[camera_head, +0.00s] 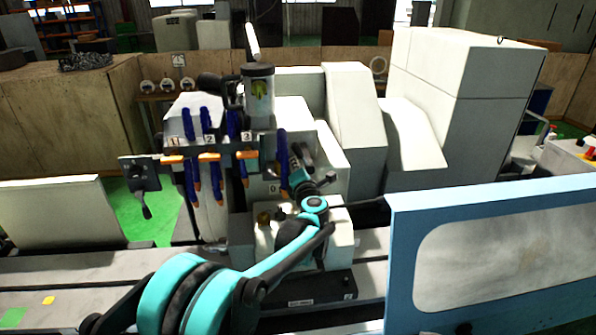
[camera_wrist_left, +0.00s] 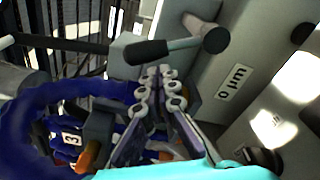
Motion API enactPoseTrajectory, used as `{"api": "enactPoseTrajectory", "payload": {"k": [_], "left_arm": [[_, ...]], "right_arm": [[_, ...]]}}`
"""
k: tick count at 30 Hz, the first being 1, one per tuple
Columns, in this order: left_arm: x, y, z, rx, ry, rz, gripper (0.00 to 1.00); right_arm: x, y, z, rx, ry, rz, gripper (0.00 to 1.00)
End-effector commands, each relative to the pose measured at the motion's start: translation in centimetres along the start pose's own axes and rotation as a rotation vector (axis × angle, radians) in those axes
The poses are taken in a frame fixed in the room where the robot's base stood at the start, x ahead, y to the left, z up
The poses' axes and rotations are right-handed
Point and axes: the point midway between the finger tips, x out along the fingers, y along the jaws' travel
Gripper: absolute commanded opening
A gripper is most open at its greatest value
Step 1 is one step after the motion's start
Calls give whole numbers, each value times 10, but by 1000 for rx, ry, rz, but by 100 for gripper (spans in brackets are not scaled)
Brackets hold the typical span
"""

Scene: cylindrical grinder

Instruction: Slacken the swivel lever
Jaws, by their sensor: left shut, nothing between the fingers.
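The lever, which I take as the swivel lever, has a black grip (camera_wrist_left: 160,50) on a metal rod that runs right to a dark round knob (camera_wrist_left: 215,39) in the left wrist view. In the head view a dark handle shape (camera_head: 306,155) beside my gripper may be this lever; the arm makes this hard to tell. My left gripper (camera_head: 296,160) is by the grinder's wheelhead. In the left wrist view its fingers (camera_wrist_left: 160,82) are shut and empty, with the tips just below the black grip; contact cannot be told. My right gripper is not in view.
Blue hoses with orange nozzles (camera_head: 205,165) hang left of my gripper; a large blue hose (camera_wrist_left: 60,90) curves close by in the wrist view. A blue-framed door (camera_head: 495,200) stands at the right front. A grey table (camera_head: 80,262) runs along the left front.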

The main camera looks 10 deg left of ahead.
Motion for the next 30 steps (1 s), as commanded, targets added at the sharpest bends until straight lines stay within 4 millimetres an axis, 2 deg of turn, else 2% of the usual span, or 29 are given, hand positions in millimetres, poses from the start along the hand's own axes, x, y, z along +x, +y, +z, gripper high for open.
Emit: {"api": "enactPoseTrajectory", "payload": {"k": [5, 30], "left_arm": [[8, 0, 0, 0, 0, 0, 0], [8, 2, 6, 82, 0, 5, 0]], "right_arm": [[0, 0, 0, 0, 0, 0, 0], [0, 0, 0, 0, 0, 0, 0]]}}
